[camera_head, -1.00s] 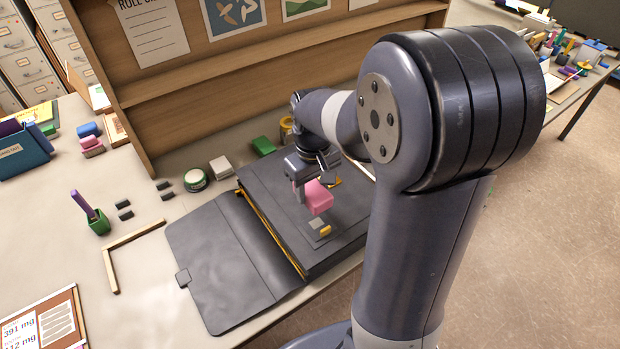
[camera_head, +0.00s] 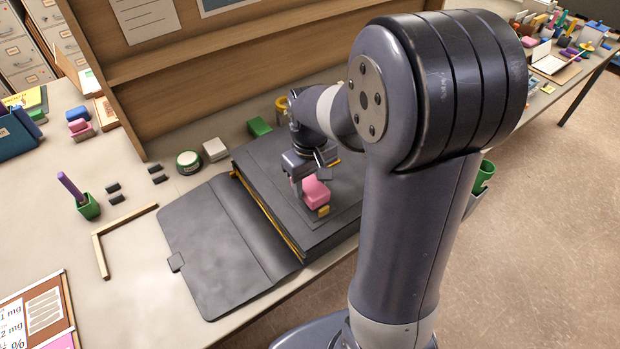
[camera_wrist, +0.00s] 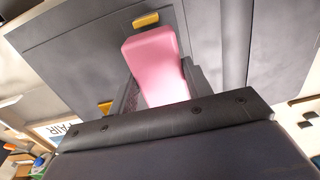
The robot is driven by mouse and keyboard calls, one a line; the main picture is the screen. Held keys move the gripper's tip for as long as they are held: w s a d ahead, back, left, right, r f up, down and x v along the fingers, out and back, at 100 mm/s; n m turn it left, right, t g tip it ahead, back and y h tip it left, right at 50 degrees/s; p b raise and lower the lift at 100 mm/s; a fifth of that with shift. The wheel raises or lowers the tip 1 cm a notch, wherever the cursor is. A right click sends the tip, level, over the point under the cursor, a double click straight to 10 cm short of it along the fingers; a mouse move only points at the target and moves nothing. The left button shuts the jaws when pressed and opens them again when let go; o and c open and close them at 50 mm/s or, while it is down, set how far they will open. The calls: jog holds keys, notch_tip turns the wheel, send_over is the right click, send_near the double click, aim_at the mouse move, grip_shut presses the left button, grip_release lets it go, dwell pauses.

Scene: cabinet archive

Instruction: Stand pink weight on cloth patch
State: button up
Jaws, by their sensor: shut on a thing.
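The pink weight (camera_head: 316,194) is a rounded pink block over the black folder's top. My gripper (camera_head: 307,181) is shut on it; the weight also shows between the fingers in the wrist view (camera_wrist: 152,62). The weight is low and close to the dark surface. I cannot tell whether it touches. A small yellow block (camera_head: 323,211) sits right in front of it, and shows just beyond the weight in the wrist view (camera_wrist: 146,20). The cloth patch cannot be made out now; the weight and gripper cover that area.
The thick black folder (camera_head: 262,165) lies with its cover flap (camera_head: 215,255) open to the left. A green block (camera_head: 259,127), a white block (camera_head: 215,149) and a round tin (camera_head: 189,162) stand behind it. A wooden corner piece (camera_head: 100,250) lies on the table at left.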

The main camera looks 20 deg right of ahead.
jog(key=shift+f, duration=0.45)
jog(key=shift+f+b, duration=0.6)
jog(key=o, duration=1.2)
jog(key=shift+c, duration=0.2)
notch_tip(320, 180, up, 11)
jog(key=shift+f+b, duration=0.1)
jog(key=shift+b, duration=0.2)
